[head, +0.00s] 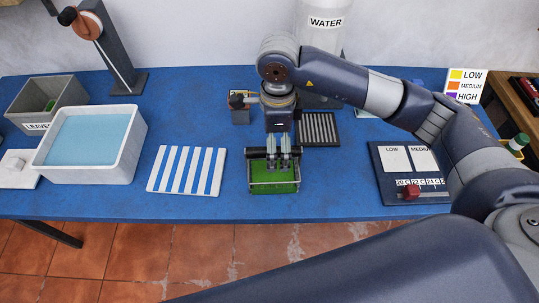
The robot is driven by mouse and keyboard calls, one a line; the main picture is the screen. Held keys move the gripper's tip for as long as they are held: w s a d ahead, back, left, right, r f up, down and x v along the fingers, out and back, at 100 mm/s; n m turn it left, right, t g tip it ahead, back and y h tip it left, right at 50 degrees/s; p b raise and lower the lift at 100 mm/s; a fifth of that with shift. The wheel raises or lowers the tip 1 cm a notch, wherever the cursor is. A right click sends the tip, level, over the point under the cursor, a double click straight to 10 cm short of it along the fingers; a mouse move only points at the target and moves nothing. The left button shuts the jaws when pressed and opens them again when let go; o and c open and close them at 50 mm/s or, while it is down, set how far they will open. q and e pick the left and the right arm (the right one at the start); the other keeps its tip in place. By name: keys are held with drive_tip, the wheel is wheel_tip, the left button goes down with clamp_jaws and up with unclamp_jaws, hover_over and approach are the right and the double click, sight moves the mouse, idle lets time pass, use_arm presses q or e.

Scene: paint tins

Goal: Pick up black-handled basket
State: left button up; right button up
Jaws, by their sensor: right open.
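The black-handled basket (273,187) stands on the blue table near its front edge. It has a wire frame with green contents, and its black handle (259,153) runs along its far side. My right gripper (278,163) points down over the basket at the handle, with its fingers open. Whether the fingers touch the handle cannot be told from this view. My left gripper is not in view.
A white tub of water (48,175) and a grey bin (30,110) stand at the left. A striped white rack (187,171) lies left of the basket. A dark grille (318,131) lies behind it, and a control panel (427,195) stands at the right.

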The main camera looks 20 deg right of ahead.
sight(276, 175)
drive_tip(key=shift+s+f+p, duration=0.15)
drive_tip(key=shift+s+f, duration=0.15)
drive_tip(key=shift+f, duration=0.35)
drive_tip(key=shift+s+f+p, duration=0.15)
drive_tip(key=shift+s+f, duration=0.1)
drive_tip(key=shift+f, duration=0.35)
wheel_tip(276, 175, down, 2)
drive_tip(key=shift+f+p, duration=0.1)
drive_tip(key=shift+p, duration=0.2)
drive_tip(key=shift+w+f+p, duration=0.1)
drive_tip(key=shift+f+p, duration=0.35)
drive_tip(key=shift+f, duration=0.1)
wheel_tip(276, 175, down, 4)
drive_tip(key=shift+r+p, duration=0.2)
drive_tip(key=shift+p, duration=0.3)
drive_tip(key=shift+w, duration=0.15)
drive_tip(key=c, duration=0.8)
drive_tip(key=shift+c, duration=0.9)
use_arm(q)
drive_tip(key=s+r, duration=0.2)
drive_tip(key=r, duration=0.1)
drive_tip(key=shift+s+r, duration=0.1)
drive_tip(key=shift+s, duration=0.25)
